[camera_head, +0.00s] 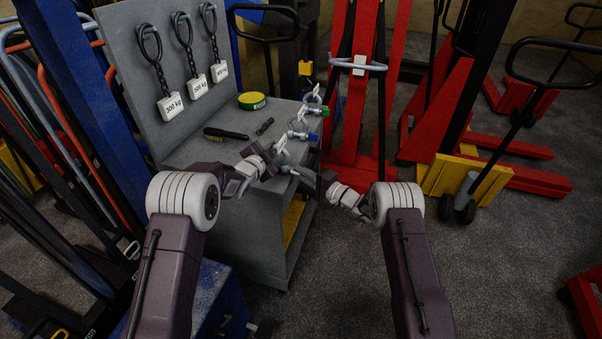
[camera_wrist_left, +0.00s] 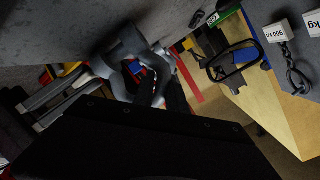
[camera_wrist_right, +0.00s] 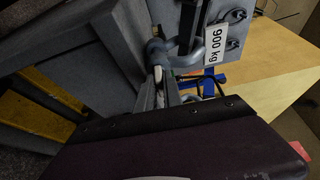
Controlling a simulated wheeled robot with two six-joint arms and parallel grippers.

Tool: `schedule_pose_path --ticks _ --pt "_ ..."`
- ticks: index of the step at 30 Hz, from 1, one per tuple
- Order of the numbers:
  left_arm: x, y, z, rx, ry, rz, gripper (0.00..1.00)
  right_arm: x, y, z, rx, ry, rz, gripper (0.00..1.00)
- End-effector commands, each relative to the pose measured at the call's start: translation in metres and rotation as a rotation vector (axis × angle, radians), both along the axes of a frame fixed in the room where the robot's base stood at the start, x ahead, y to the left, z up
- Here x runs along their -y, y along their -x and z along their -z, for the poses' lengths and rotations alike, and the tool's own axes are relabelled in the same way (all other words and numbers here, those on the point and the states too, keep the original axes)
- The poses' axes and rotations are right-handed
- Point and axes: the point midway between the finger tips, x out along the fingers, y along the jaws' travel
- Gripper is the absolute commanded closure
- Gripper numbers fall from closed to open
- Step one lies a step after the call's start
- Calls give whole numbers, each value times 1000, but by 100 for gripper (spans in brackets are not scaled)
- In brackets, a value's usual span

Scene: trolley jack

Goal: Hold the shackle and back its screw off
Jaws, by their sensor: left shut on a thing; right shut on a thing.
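A grey shackle (camera_head: 284,160) stands at the near right corner of the grey bench. My left gripper (camera_head: 268,166) is shut on the shackle from the left. My right gripper (camera_head: 304,174) comes in from the right and is shut on the end of the shackle's screw (camera_head: 293,171). In the left wrist view the grey shackle (camera_wrist_left: 128,52) shows above the dark gripper body, which hides much of the grip. In the right wrist view the shackle (camera_wrist_right: 183,58) shows just beyond the fingers. How far the screw is threaded in cannot be told.
Two more shackles, one with a blue pin end (camera_head: 299,131) and one with a green one (camera_head: 316,109), stand behind on the bench (camera_head: 240,205). A brush (camera_head: 226,134) and a green-yellow tin (camera_head: 252,101) lie there. Labelled chains hang on the panel. Red lifting equipment (camera_head: 365,100) stands behind.

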Motion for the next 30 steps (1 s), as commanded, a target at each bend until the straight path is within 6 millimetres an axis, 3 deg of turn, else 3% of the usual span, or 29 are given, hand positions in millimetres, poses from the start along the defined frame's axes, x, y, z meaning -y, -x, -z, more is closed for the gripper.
schedule_pose_path --ticks 19,21,22,30 --pt "-1 0 1 -1 0 -2 100 -1 1 1 43 19 -5 100" --pt "-1 0 1 -1 0 -2 100 -1 1 1 43 19 -4 73" --pt "-1 0 1 -1 0 -2 100 -1 1 1 42 20 -4 67" --pt "0 0 0 1 0 -1 100 -1 1 3 38 21 -2 67"
